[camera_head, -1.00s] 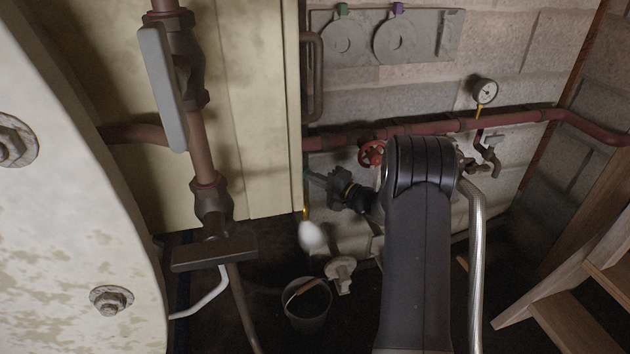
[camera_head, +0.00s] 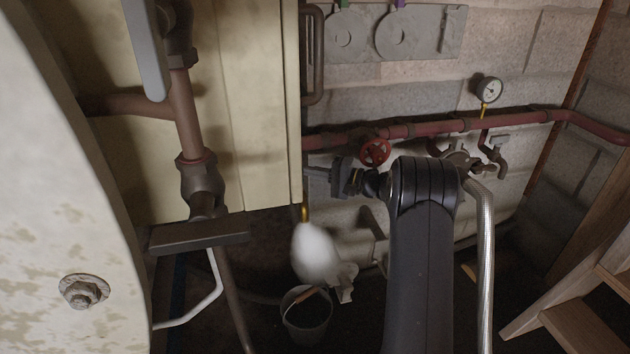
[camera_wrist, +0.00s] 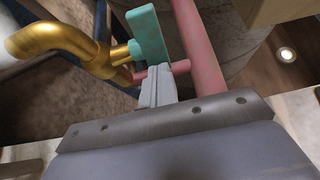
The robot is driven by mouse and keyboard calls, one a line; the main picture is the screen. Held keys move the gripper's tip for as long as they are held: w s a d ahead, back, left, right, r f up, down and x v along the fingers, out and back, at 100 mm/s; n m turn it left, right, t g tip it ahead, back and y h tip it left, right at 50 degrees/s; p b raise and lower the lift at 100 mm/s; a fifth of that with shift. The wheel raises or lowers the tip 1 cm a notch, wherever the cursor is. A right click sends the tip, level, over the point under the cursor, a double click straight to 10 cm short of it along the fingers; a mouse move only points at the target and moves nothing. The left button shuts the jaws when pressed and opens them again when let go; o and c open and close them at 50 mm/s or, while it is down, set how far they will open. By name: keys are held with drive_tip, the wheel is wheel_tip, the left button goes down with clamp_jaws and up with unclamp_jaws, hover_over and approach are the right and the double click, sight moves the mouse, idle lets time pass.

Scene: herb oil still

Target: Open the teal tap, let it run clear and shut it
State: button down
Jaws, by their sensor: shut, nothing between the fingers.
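The teal tap handle (camera_wrist: 150,38) is a flat lever in the wrist view, beside a reddish pipe (camera_wrist: 205,50). Its brass body and curved spout (camera_wrist: 65,42) lie to the left. In the head view, only the yellow spout end (camera_head: 305,214) shows at the cream panel's edge; the teal lever is hidden. A white plume (camera_head: 316,252) hangs below the spout. My gripper (camera_head: 311,171) is shut and empty beside the panel edge. In the wrist view its fingertips (camera_wrist: 159,82) are at the lever's lower end; I cannot tell if they touch.
A bucket (camera_head: 307,314) with a wooden handle stands on the dark floor below the plume. A red handwheel (camera_head: 375,152) sits on the red wall pipe (camera_head: 440,127). A gauge (camera_head: 489,90) and another tap (camera_head: 494,155) are to the right. Wooden steps (camera_head: 580,290) stand at far right.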

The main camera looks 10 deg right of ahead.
drive_tip(key=shift+w+a+b, duration=0.15)
drive_tip(key=shift+w+b, duration=0.35)
idle(0.6)
